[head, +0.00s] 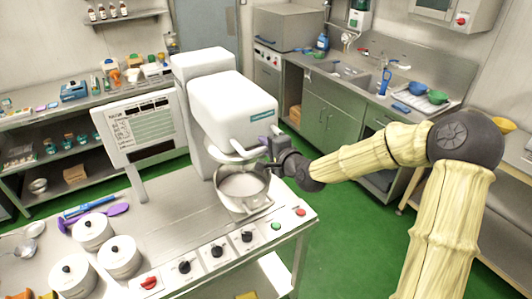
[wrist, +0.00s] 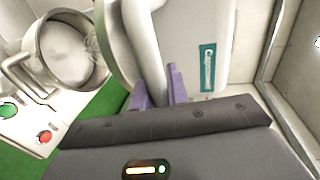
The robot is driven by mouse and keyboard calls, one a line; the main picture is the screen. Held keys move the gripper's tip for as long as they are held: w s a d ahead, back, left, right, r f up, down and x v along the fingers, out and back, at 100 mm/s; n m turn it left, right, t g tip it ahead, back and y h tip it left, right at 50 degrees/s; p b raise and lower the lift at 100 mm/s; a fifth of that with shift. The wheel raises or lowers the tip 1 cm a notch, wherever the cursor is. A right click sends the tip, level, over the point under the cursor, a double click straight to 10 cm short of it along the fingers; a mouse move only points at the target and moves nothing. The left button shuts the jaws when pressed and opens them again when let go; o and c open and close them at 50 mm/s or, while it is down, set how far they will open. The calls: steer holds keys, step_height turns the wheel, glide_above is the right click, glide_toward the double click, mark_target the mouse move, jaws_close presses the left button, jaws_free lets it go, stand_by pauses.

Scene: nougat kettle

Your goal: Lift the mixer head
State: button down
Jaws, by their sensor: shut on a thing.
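The white mixer head (head: 234,105) stands over the metal bowl (head: 241,186) at the front of the mixer on the steel bench. A pale curved handle (head: 236,154) runs across its front. My gripper (head: 272,143) is at the right side of the head. In the wrist view, its purple fingers (wrist: 158,88) are shut on the handle (wrist: 144,45), one finger on each side. The bowl also shows in the wrist view (wrist: 42,58), with pale contents and part of a wire whisk (wrist: 92,40) at its right edge.
White lidded pots (head: 120,257) and a purple spoon (head: 115,210) lie left on the bench. Knobs (head: 216,250) line its front edge. A panel (head: 140,125) stands left of the mixer. Green floor (head: 338,235) is open to the right, before the sink counter.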

steer(key=shift+r, duration=0.4)
steer(key=shift+f, duration=0.1)
steer(key=c, duration=1.4)
jaws_free()
steer(key=shift+o, duration=0.2)
steer(key=shift+s, duration=0.1)
